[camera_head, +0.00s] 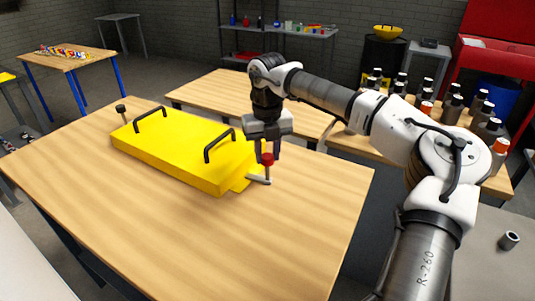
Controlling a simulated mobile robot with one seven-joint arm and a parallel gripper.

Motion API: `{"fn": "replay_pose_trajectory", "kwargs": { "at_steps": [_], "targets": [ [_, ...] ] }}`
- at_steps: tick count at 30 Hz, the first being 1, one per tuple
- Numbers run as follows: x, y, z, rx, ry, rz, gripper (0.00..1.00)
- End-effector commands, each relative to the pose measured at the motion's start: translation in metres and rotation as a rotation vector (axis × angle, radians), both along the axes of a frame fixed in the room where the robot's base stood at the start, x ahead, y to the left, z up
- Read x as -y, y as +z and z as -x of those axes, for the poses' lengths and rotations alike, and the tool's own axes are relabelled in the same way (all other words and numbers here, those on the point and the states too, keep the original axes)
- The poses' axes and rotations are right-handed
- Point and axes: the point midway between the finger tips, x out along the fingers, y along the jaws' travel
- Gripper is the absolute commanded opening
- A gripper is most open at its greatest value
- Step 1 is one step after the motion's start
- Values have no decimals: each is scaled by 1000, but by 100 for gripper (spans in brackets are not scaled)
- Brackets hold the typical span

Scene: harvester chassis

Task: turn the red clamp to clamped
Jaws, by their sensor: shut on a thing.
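The red clamp (267,159) stands at the right end of a yellow box-like panel (185,150) on the wooden table. It has a red top on a thin upright post, with a light grey bar (258,179) low beside it, reaching left towards the panel's corner. My gripper (266,154) points down from above, with its fingers on either side of the red top and shut on it. The fingers partly hide the top. I cannot tell whether the bar lies over the panel's edge.
Two black handles (220,145) rise from the panel. A dark knob (121,109) stands at its far left end. Bare table (200,235) lies in front. Several bottles (452,108) crowd a bench on the right, behind my arm. Another wooden table (230,95) is behind.

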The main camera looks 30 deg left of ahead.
Motion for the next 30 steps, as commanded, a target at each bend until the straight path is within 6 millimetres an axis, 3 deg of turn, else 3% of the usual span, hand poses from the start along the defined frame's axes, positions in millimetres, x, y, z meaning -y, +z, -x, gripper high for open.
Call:
{"fn": "replay_pose_trajectory", "kwargs": {
  "at_steps": [12, 29, 30],
  "targets": [
    [0, 1, 0, 2, -196, -1, 8],
    [0, 1, 0, 1, -226, -1, 8],
    [0, 1, 0, 1, -226, -1, 33]
  ]
}}
